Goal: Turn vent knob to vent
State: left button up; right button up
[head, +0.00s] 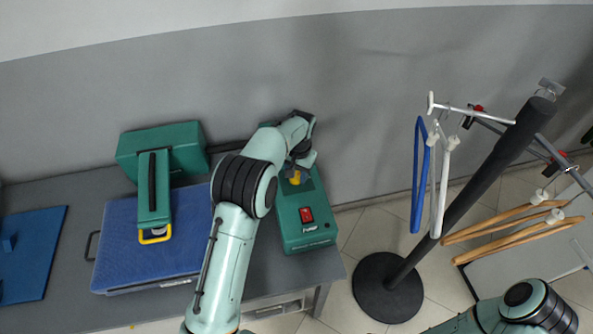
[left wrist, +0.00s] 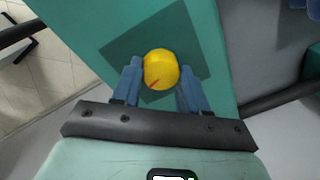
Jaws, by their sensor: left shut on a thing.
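The vent knob (left wrist: 161,68) is yellow and round with a short red mark, and sits on a dark square patch of a green box (left wrist: 90,25). In the left wrist view my left gripper (left wrist: 160,82) has its two blue-grey fingers on either side of the knob, shut on it. The red mark points toward the lower left of that view. In the head view the knob (head: 295,178) shows partly under my left gripper (head: 298,165), on the green pump box (head: 308,235) with a red switch (head: 306,215). My right gripper is not in view; only part of my right arm shows.
Left of the pump box are a blue pad (head: 125,250) with a green press (head: 154,190) and a blue board (head: 30,255) on the grey table (head: 75,195). To the right stands a black rack pole (head: 470,190) with blue, white and wooden hangers. Tiled floor lies between.

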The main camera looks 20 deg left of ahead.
pick_arm(q)
jog(key=n+p, duration=0.1)
jog(key=n, duration=0.2)
jog(key=shift+w+r, duration=0.1)
jog(key=n, duration=0.2)
jog(key=shift+n, duration=0.3)
jog(key=n, duration=0.4)
jog(key=shift+a, duration=0.1)
jog(key=n, duration=0.4)
jog(key=shift+n+g, duration=0.3)
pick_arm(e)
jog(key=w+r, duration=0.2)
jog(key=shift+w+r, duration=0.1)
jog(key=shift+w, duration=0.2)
pick_arm(q)
jog(key=shift+n, duration=0.3)
jog(key=o, duration=1.1)
jog(key=shift+c, duration=0.2)
